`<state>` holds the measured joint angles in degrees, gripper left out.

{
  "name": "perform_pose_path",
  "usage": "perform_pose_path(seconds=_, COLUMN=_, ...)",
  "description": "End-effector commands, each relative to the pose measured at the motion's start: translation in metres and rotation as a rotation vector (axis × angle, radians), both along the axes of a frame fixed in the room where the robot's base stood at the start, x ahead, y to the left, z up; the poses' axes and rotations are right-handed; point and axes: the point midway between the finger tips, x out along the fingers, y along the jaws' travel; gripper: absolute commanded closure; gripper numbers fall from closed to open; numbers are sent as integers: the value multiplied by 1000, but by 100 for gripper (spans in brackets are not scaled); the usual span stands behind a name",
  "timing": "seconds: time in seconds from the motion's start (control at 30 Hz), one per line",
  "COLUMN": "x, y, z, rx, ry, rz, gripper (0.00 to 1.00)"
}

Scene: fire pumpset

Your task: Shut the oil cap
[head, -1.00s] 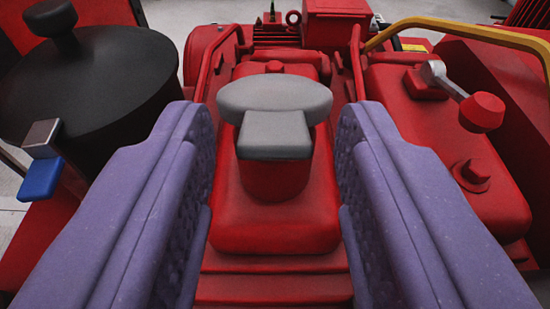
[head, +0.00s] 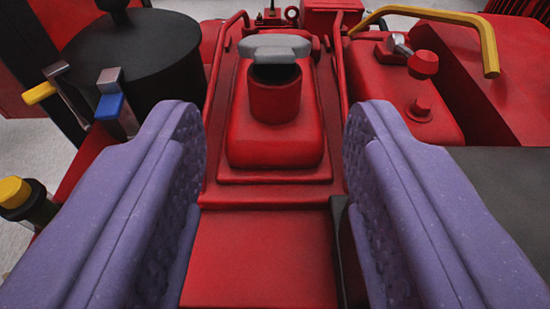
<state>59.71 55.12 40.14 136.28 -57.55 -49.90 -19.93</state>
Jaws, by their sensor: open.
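The grey oil cap (head: 276,47) sits at the top of a short red filler neck (head: 275,100) in the head view. The cap is tilted up at the back, and the dark mouth of the neck shows below its front edge. The neck stands on a red raised housing (head: 275,151). My gripper (head: 273,135) is open and empty, its two purple fingers wide apart at left and right. The neck and cap lie ahead of the fingers, between them in the picture, and the fingers do not touch them.
A black round tank (head: 135,65) stands at the left, with a blue-tipped lever (head: 109,105) and a yellow-tipped lever (head: 42,93) nearby. A yellow bar (head: 450,18) and a red-knobbed lever (head: 422,64) are at the right. A flat red surface (head: 262,255) lies clear below the housing.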

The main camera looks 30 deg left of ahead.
Motion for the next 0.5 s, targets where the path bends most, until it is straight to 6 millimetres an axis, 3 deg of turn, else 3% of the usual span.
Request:
perform_pose_path(seconds=0.1, x=0, y=0, z=0, rx=0, ry=0, rz=0, gripper=51)
perform_pose_path(seconds=0.3, x=1, y=0, z=0, rx=-2, ry=2, rz=0, gripper=97)
perform_pose_path(seconds=0.5, x=30, y=-4, z=11, rx=-197, ry=171, rz=8, gripper=100)
